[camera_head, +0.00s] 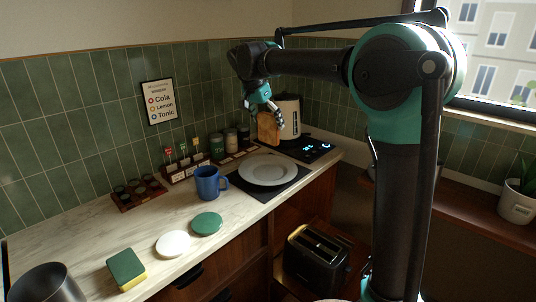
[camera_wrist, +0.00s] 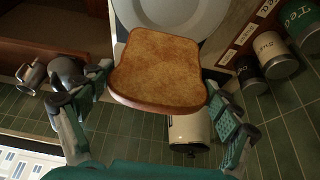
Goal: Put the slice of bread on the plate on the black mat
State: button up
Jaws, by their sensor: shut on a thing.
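The slice of bread (camera_head: 268,129) is browned and held upright in my gripper (camera_head: 265,110), above the far side of the plate. In the wrist view the slice of bread (camera_wrist: 160,68) sits between the two fingers of my gripper (camera_wrist: 152,108), which are shut on its sides. The grey-white plate (camera_head: 268,171) lies on the black mat (camera_head: 254,190) on the counter and looks empty. The plate (camera_wrist: 205,12) also shows in the wrist view, partly hidden behind the bread.
A kettle (camera_head: 289,115) stands behind the bread near the lit black hob (camera_head: 309,149). Several canisters (camera_head: 217,147) stand left of it. A blue mug (camera_head: 208,183) stands left of the mat. Coasters (camera_head: 206,223) and a sponge (camera_head: 127,267) lie nearer. A toaster (camera_head: 317,252) stands lower down.

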notch_tip(320, 180, down, 12)
jog(key=shift+f, duration=0.1)
dwell(0.4)
jog(key=shift+f, duration=0.1)
jog(key=o, duration=0.8)
jog(key=shift+c, duration=0.2)
jog(key=shift+o, duration=0.5)
jog(key=v, duration=1.2)
